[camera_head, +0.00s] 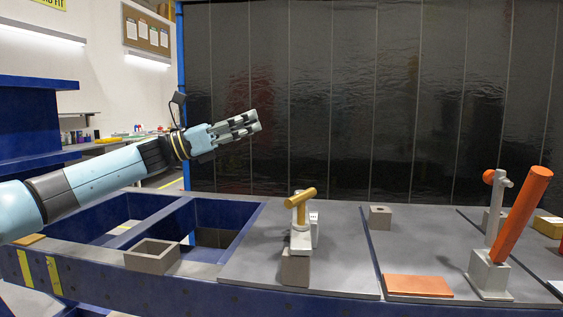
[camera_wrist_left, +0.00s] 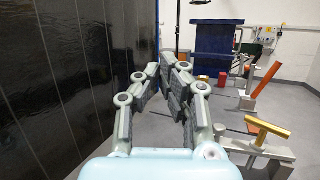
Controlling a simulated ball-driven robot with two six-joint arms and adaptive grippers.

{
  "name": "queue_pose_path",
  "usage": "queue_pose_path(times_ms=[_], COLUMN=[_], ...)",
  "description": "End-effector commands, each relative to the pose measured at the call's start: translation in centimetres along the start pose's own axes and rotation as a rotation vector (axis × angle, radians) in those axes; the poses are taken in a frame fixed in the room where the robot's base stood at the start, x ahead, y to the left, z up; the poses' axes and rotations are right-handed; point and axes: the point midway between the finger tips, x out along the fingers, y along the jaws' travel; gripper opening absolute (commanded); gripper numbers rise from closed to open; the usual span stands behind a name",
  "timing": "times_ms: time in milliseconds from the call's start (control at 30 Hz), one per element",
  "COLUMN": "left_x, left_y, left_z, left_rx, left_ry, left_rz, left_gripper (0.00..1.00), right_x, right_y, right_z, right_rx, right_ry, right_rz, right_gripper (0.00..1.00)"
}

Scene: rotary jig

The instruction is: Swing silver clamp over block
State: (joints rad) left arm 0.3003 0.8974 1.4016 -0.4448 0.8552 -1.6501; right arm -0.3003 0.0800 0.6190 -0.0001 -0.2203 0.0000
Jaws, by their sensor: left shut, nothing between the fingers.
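In the head view a silver clamp (camera_head: 301,240) with a gold T-shaped handle (camera_head: 300,198) stands near the middle of the grey table. A grey-brown block (camera_head: 295,269) sits at its front, directly below the clamp body in the picture; whether they touch is unclear. In the left wrist view the silver clamp (camera_wrist_left: 260,149) and its gold handle (camera_wrist_left: 268,127) show at the lower right. My left gripper (camera_head: 256,121) is shut and empty, raised above and left of the clamp, apart from it. My right gripper is not in view.
A second fixture with a long orange lever (camera_head: 522,217) stands at the right on a grey base (camera_head: 488,275). An orange plate (camera_head: 417,286) lies flat. A hollow grey box (camera_head: 152,256) is at the left, beside open blue bays. A dark panelled wall (camera_head: 330,90) rises behind.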

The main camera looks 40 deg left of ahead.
Motion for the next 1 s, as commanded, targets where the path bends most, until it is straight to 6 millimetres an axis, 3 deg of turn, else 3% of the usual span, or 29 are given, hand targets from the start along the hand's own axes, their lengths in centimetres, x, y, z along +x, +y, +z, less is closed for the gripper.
queue_pose_path(times_ms=[33, 200, 300, 433, 533, 667, 1000], left_x=[0.1, -2.8, -5.4, -8.6, -10.7, -11.3, -7.5], left_y=[-1.2, -5.9, -9.5, -13.5, -14.9, -15.6, -14.8], left_z=[1.1, -1.6, -3.2, -4.8, -5.8, -6.8, -9.1], left_rx=[0.072, 0.191, 0.123, 0.022, -0.013, -0.026, -0.023], left_ry=[0.026, 0.187, 0.287, 0.379, 0.429, 0.449, 0.444], left_rz=[0.047, 0.168, 0.186, 0.174, 0.175, 0.174, 0.174], left_gripper=[0.0, 0.0, 0.0, 0.0, 0.0, 0.0, 0.0], right_x=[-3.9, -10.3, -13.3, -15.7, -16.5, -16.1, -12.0], right_y=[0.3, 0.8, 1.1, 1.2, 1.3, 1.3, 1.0], right_z=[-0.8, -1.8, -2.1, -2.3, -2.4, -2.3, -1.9], right_rx=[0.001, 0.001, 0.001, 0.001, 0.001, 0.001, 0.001], right_ry=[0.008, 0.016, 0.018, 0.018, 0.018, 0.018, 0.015], right_rz=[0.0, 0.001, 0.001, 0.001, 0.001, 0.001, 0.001], right_gripper=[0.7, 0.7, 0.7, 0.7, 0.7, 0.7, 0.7])
